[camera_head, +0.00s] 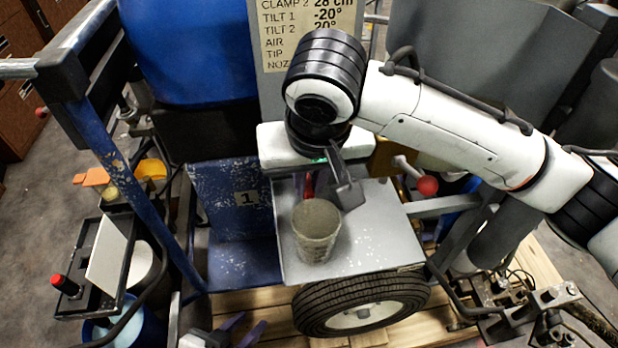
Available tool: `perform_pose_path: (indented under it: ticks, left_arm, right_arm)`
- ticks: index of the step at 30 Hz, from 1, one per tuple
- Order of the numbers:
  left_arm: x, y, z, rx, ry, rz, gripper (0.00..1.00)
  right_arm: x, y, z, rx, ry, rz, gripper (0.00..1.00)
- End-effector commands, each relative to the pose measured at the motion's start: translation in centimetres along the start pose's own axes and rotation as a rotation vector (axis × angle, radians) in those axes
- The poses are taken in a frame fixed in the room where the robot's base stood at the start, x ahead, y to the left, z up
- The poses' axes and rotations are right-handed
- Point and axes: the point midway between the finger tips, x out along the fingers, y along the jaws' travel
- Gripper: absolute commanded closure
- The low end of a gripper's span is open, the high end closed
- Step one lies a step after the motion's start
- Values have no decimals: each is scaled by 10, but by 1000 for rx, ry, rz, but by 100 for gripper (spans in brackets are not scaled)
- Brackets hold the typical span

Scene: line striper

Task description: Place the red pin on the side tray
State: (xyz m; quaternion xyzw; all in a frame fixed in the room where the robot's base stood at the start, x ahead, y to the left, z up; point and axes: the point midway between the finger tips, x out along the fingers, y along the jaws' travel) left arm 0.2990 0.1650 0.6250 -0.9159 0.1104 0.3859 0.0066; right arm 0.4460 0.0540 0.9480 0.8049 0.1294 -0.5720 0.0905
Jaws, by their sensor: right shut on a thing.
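My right gripper (325,183) points down over the grey metal plate above the wheel. It is shut on a thin red piece (308,184), which looks like the red pin; the finger and the cup hide much of it. I cannot tell whether it touches the plate. The grey plate (385,235), possibly the side tray, carries a speckled grey cup (317,235) just in front of the gripper. A black tray (75,307) at the left holds a white panel and a black, red-topped piece (64,285). My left gripper (248,324) is at the bottom edge, fingers apart and empty.
A red ball knob (427,185) on a lever is to the right. A tyre (362,304) sits below the plate. A blue upright post (125,180) stands between the black tray and the plate.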

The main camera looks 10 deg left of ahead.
Motion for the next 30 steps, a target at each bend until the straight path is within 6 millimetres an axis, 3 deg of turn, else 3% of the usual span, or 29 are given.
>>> perform_pose_path:
  ticks: [6, 7, 10, 21, 26, 30]
  left_arm:
    - [-1, 0, -1, -1, 0, 0, 69]
    - [-1, 0, 0, -1, -1, 0, 69]
    - [-1, 0, 1, -2, -2, 0, 69]
    - [-1, 0, 3, -3, -4, 0, 69]
    - [-3, 0, 1, -4, -4, -1, 69]
    - [-4, 0, 0, -5, -4, -1, 69]
  right_arm:
    - [2, 0, 1, 0, -1, 0, 100]
    - [2, 0, 1, 0, 0, 0, 85]
    - [2, 0, 1, 0, 0, 0, 69]
    - [-3, 0, -1, 0, 2, 0, 69]
    - [-28, 0, -2, 0, 4, -1, 69]
    - [-60, -1, -2, -1, 5, -1, 69]
